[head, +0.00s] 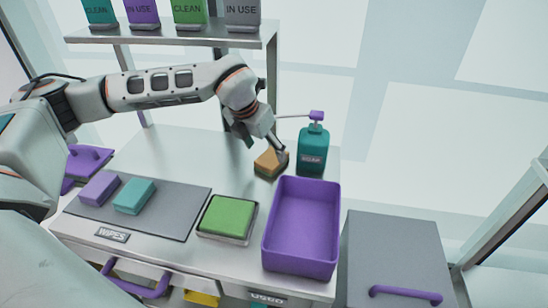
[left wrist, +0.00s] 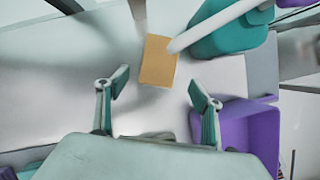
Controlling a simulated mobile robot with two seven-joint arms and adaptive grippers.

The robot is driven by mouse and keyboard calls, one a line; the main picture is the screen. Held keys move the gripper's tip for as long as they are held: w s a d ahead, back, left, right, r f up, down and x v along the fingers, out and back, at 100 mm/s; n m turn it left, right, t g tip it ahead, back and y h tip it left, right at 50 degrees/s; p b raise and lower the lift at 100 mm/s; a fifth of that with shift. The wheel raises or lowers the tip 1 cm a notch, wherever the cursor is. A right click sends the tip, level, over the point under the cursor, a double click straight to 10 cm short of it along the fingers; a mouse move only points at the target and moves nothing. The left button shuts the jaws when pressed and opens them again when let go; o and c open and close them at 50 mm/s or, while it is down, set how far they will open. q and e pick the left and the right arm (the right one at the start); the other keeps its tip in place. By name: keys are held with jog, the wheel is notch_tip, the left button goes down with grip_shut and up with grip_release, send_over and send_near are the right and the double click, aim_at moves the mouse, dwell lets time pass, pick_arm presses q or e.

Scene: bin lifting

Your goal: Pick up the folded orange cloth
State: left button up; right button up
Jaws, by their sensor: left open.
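The folded orange cloth (head: 266,161) lies on the metal counter, left of the teal pump bottle and behind the purple bin. My left gripper (head: 279,151) is above and beside it in the head view, with a finger partly covering its right side. In the left wrist view, the orange cloth (left wrist: 157,62) lies beyond the open, empty fingers of my left gripper (left wrist: 160,86). The bottle's pale spout crosses in front of the cloth's right edge there. My right gripper is not in view.
The teal pump bottle (head: 313,150) stands close right of the cloth. The purple bin (head: 303,255) is in front. A green cloth (head: 228,216) sits on a small tray. Purple (head: 99,188) and teal (head: 134,196) cloths lie on a grey mat (head: 180,208). A shelf (head: 180,36) stands behind.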

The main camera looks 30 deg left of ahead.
aim_at(268, 160)
pick_arm(q)
jog(key=shift+f, duration=0.4)
jog(key=x, duration=0.3)
jog(key=shift+a+f+p, duration=0.15)
jog(key=shift+f+p, duration=0.15)
jog(key=shift+p, duration=0.1)
jog(key=shift+w+f, duration=0.35)
jog(key=shift+f, duration=0.2)
jog(key=c, duration=1.3)
jog(key=shift+o, duration=0.2)
